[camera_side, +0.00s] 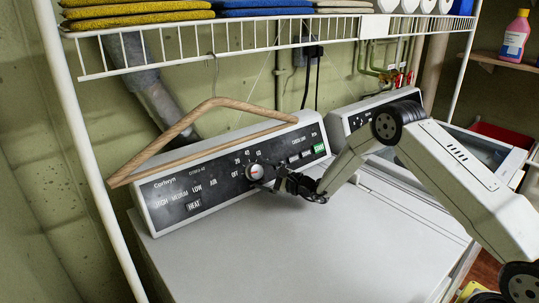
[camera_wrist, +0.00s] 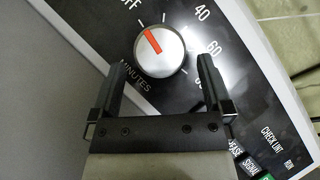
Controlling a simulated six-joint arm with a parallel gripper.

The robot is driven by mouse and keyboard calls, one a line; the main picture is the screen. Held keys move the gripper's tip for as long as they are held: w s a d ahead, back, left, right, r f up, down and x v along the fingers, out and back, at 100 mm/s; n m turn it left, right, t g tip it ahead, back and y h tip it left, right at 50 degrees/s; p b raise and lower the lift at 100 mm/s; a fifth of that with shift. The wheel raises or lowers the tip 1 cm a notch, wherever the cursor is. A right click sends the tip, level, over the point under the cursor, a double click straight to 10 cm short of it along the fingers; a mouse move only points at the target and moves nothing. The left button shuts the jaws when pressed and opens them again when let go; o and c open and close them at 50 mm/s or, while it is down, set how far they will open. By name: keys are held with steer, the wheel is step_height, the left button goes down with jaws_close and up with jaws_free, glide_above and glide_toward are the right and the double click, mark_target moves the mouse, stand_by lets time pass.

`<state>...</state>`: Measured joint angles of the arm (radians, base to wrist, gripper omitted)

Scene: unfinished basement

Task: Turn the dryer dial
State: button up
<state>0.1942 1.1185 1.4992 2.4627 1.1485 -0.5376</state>
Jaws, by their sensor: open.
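The dryer dial (camera_wrist: 160,52) is a round silver knob with a red pointer mark, set on the dryer's black control panel (camera_side: 215,184). In the wrist view the red mark points up and left, toward the OFF lettering. My gripper (camera_wrist: 162,75) is open, with one finger on each side of the dial's lower part. I cannot tell whether either finger touches it. In the side view the dial (camera_side: 255,172) sits at the panel's middle, with my gripper (camera_side: 268,174) reaching it from the right. My gripper partly hides the dial there.
A wooden hanger (camera_side: 215,103) hangs from the white wire shelf (camera_side: 245,40) in front of the panel's left part. Folded towels lie on the shelf. The dryer top (camera_side: 300,240) is clear. A second machine (camera_side: 375,107) stands behind my arm.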

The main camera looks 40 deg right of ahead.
steer(key=shift+x, duration=0.8)
steer(key=shift+s, duration=0.1)
steer(key=c, duration=1.2)
